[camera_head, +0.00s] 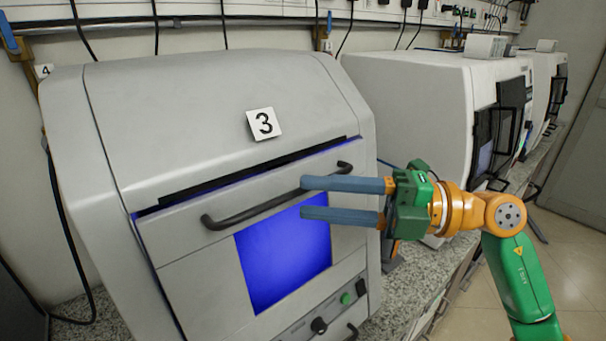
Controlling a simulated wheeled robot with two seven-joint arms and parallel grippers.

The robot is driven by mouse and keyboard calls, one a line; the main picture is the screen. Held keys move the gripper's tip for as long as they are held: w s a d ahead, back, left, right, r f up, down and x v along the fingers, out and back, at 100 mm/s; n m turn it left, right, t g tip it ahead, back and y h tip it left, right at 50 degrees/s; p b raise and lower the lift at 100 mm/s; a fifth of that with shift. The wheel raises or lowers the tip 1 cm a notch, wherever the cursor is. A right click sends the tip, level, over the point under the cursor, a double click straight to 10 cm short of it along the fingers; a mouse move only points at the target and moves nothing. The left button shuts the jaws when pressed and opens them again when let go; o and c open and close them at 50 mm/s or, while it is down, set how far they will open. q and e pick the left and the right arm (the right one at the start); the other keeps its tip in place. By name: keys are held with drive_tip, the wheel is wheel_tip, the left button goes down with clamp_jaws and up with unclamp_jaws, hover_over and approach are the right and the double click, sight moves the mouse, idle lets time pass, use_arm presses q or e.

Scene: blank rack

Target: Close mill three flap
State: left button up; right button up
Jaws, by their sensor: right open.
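Mill three (215,110) is a large grey machine with a white card reading "3" on its top. Its flap (190,240) is the sloping front panel with a dark bar handle (262,205) and a window glowing blue (283,258). A dark gap with blue light shows along the flap's upper edge, so it stands slightly ajar. My right gripper (302,199) is open, its two blue-grey fingers pointing left in front of the flap, one above the other. The upper fingertip overlaps the handle's right part; I cannot tell if they touch. My left gripper is not in view.
More grey machines stand to the right, the nearest (410,90) with a dark open-looking front. The speckled counter (408,298) runs beneath them. Knobs and a green button (345,298) sit below the window. Cables hang on the wall. Floor (560,250) is clear at right.

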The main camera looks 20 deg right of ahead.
drive_tip(key=x, duration=0.2)
drive_tip(key=shift+w+a, duration=0.2)
drive_tip(key=shift+w+f, duration=0.25)
drive_tip(key=shift+w, duration=0.15)
drive_tip(key=shift+s+r, duration=0.1)
drive_tip(key=shift+s, duration=0.2)
clamp_jaws()
idle(0.5)
